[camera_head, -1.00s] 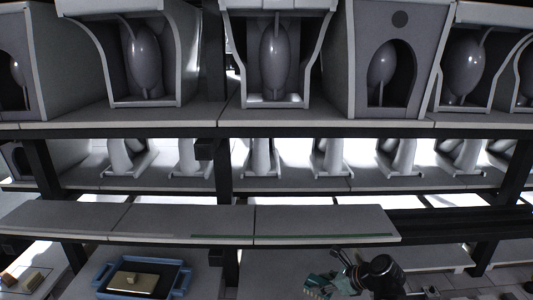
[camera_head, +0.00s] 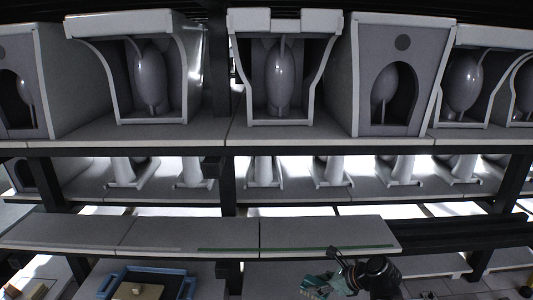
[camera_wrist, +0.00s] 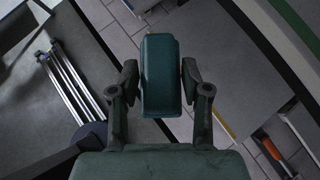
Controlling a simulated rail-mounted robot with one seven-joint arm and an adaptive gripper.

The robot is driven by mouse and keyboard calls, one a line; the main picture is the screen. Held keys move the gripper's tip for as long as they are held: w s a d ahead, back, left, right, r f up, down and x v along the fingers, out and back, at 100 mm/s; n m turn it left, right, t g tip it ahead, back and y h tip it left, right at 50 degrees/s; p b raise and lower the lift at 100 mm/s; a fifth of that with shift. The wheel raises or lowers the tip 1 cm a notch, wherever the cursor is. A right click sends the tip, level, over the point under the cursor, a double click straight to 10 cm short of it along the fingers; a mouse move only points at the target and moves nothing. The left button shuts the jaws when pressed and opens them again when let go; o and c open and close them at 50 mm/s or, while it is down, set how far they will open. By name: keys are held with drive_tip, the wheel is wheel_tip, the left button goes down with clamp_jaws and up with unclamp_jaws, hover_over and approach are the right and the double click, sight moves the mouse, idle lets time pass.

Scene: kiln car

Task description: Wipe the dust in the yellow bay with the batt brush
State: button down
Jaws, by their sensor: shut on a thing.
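In the wrist view, my gripper (camera_wrist: 160,72) is shut on a dark green block-shaped thing, which I take to be the batt brush (camera_wrist: 161,85). The brush sits upright in the picture between the two fingers; its far side is hidden. In the head view, my gripper (camera_head: 318,284) shows at the bottom, right of centre, in front of and below the lowest shelf's front edge. A yellow strip (camera_wrist: 223,125) shows at lower right in the wrist view; I cannot tell whether it marks the yellow bay. I cannot make out dust.
A grey slab shelf (camera_head: 190,234) with a green front strip (camera_head: 300,248) spans the middle, bare on top. Grey ceramic wares (camera_head: 281,75) fill the shelves above. A blue tray (camera_head: 155,270) with a tan block is at lower left. Dark posts (camera_head: 228,190) stand between the shelves.

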drive_tip(key=w+f+b, duration=0.9)
drive_tip(key=f+b, duration=0.2)
drive_tip(key=f, duration=0.2)
drive_tip(key=w+f+b, duration=1)
drive_tip(key=f+b, duration=0.1)
drive_tip(key=f, duration=0.3)
drive_tip(key=shift+d+f, duration=0.15)
drive_tip(key=shift+d, duration=0.25)
drive_tip(key=shift+p, duration=0.45)
drive_tip(key=shift+f+b, duration=0.85)
drive_tip(key=shift+f, duration=1.8)
drive_tip(key=shift+r+p, duration=0.1)
drive_tip(key=shift+p, duration=0.7)
